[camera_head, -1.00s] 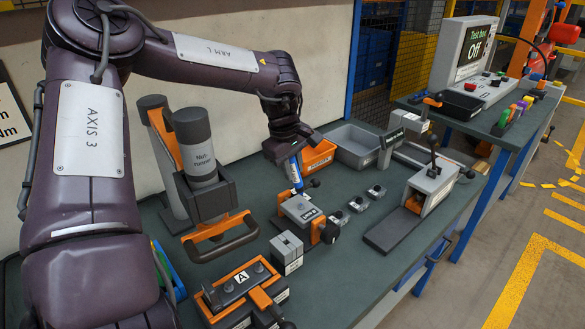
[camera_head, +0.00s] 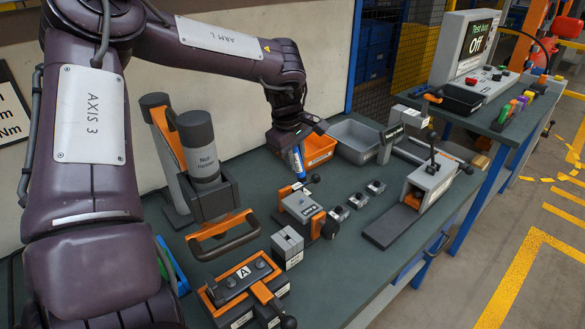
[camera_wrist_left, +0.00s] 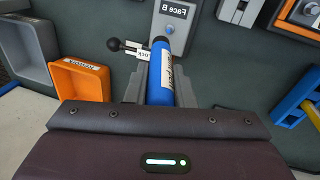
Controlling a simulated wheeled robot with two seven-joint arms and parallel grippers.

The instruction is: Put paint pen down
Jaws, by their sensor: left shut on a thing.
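My right gripper is out of view.
An orange bin (camera_head: 320,150) and a grey bin (camera_head: 355,139) stand behind the pen. Several small metal blocks (camera_head: 357,200) lie right of the fixture. A nutrunner (camera_head: 198,145) stands left. A clamp fixture marked A (camera_head: 240,285) is in front. Bare bench shows at the front middle.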

